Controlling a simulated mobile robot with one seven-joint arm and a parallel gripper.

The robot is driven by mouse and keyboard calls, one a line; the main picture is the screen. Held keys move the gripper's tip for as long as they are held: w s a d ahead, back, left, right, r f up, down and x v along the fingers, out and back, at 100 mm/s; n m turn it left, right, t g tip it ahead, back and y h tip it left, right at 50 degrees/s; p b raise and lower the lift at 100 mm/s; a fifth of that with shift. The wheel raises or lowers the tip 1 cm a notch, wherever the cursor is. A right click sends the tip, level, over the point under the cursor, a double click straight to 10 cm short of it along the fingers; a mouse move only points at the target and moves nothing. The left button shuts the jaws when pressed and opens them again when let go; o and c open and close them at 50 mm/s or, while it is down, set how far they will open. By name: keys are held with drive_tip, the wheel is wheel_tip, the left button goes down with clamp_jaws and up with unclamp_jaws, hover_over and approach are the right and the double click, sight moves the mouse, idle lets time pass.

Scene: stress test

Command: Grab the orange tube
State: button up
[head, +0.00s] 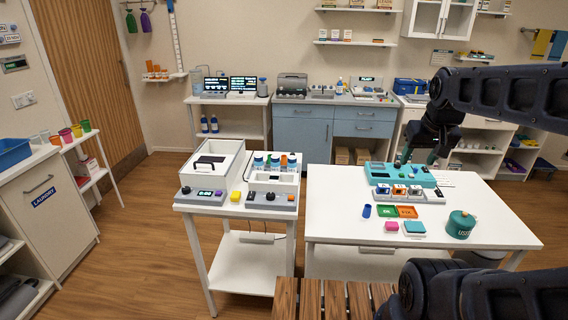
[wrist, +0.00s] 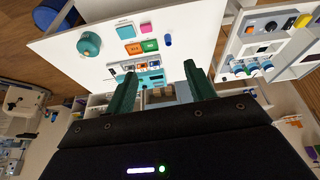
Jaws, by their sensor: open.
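A small upright orange item (head: 284,160), which looks like the orange tube, stands in a row of several tubes or bottles with blue and teal parts. The row is at the back of the grey device (head: 272,200) on the small white cart. In the wrist view the row (wrist: 250,70) shows at the right; I cannot pick out the orange one there. My gripper (head: 416,160) has dark green fingers and is over the back of the right white table, well to the right of the row. In the wrist view my gripper (wrist: 160,72) is open with nothing between its fingers.
The right white table (head: 490,225) holds a teal device (head: 400,175), green and orange trays (head: 407,211), a blue cup (head: 366,211) and a teal canister (head: 460,224). A gap separates cart and table.

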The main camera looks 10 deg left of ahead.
drive_tip(key=w+a+r+n+g, duration=0.1)
drive_tip(key=w+a+r+n, duration=0.15)
drive_tip(key=w, duration=0.55)
drive_tip(key=w+a+r+n, duration=0.2)
drive_tip(key=w+a+n, duration=0.15)
drive_tip(key=w, duration=0.45)
drive_tip(key=n+g, duration=0.3)
drive_tip(key=n, duration=0.9)
hover_over(284, 156)
drive_tip(key=s, duration=0.2)
wheel_tip(284, 156, down, 28)
drive_tip(key=f, duration=0.1)
drive_tip(key=shift+w+f, duration=0.2)
drive_tip(key=shift+f, duration=1.05)
drive_tip(key=shift+w+f, duration=0.2)
drive_tip(key=shift+f, duration=1.05)
drive_tip(key=c, duration=1)
drive_tip(key=shift+r, duration=0.1)
drive_tip(key=shift+c, duration=0.2)
